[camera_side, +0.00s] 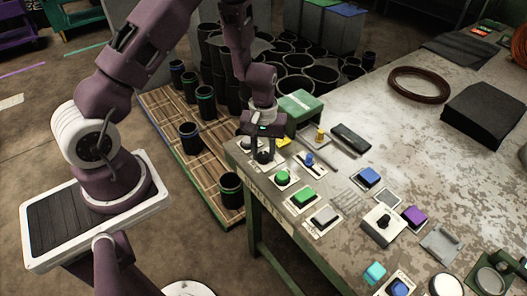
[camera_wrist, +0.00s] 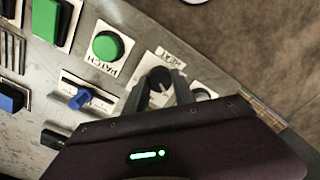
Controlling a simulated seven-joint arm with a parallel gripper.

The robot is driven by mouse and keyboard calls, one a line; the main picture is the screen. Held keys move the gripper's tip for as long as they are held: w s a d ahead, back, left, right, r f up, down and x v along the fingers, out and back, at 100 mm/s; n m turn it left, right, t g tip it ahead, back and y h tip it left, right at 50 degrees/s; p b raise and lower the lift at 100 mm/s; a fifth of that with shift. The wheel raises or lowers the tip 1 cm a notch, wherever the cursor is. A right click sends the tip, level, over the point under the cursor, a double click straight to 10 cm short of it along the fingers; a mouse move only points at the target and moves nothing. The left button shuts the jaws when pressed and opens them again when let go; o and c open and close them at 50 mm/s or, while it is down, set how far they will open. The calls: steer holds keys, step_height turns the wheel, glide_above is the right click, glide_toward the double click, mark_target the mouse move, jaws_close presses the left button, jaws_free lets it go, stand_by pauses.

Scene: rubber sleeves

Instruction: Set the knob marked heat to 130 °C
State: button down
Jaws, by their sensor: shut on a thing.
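The heat knob (camera_wrist: 160,79) is dark and round, on a pale plate whose label reads HEAT, upside down in the wrist view. My gripper (camera_wrist: 158,88) has its two grey fingers on either side of this knob and is shut on it. In the side view my gripper (camera_side: 263,152) points down at the near left corner of the table, over the dark knob. My fingers and gripper body cover part of the plate. No temperature marks or pointer reading can be made out.
A green round button (camera_wrist: 107,45) marked BATCH sits beside the heat plate. A blue-handled slider (camera_wrist: 80,98) and a pale round part (camera_wrist: 202,95) are also close to my fingers. A green box (camera_side: 300,107) stands behind my gripper on the table. The table edge is close by.

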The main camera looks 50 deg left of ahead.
mark_target(263, 154)
steer(key=shift+w+r, duration=0.1)
stand_by(0.3)
steer(key=c, duration=1)
jaws_free()
steer(key=shift+c, duration=0.2)
step_height(263, 154, up, 7)
steer(key=shift+r, duration=0.1)
